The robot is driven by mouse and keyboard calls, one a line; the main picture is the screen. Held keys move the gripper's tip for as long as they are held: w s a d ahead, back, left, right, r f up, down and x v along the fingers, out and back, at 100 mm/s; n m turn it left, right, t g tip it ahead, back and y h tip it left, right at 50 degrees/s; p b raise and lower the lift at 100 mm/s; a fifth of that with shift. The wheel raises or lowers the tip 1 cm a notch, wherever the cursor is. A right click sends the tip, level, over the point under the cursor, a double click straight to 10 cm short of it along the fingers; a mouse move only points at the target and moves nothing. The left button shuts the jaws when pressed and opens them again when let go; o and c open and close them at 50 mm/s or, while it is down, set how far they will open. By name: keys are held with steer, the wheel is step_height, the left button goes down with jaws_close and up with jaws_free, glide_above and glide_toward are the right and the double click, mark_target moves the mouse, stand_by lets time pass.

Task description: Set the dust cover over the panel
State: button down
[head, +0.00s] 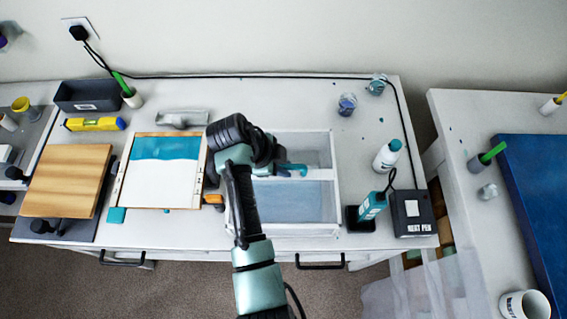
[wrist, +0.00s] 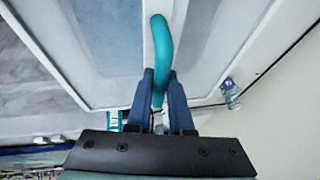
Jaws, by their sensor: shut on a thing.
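The dust cover (head: 312,178) is a white frame with clear panes and a teal bar handle (head: 296,170) across its middle. It is right of the panel (head: 160,190), a flat board with a teal band above white, in a wooden frame. My gripper (head: 278,168) is over the cover's middle, partly hidden by my arm. In the wrist view my gripper (wrist: 159,82) is shut on the curved teal handle (wrist: 161,40), with the cover's white frame (wrist: 100,98) beyond. I cannot tell whether the cover rests on the table or is raised.
A wooden board (head: 68,180) is left of the panel. A grey tray (head: 88,96) and a yellow level (head: 95,124) are behind. A white bottle (head: 386,157), a teal bottle (head: 372,205) and a black box (head: 412,212) are right of the cover. A small orange item (head: 213,199) is between panel and cover.

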steer(key=shift+f, duration=0.1)
stand_by(0.4)
steer(key=c, duration=0.7)
jaws_free()
steer(key=shift+c, duration=0.2)
steer(key=v, duration=1.3)
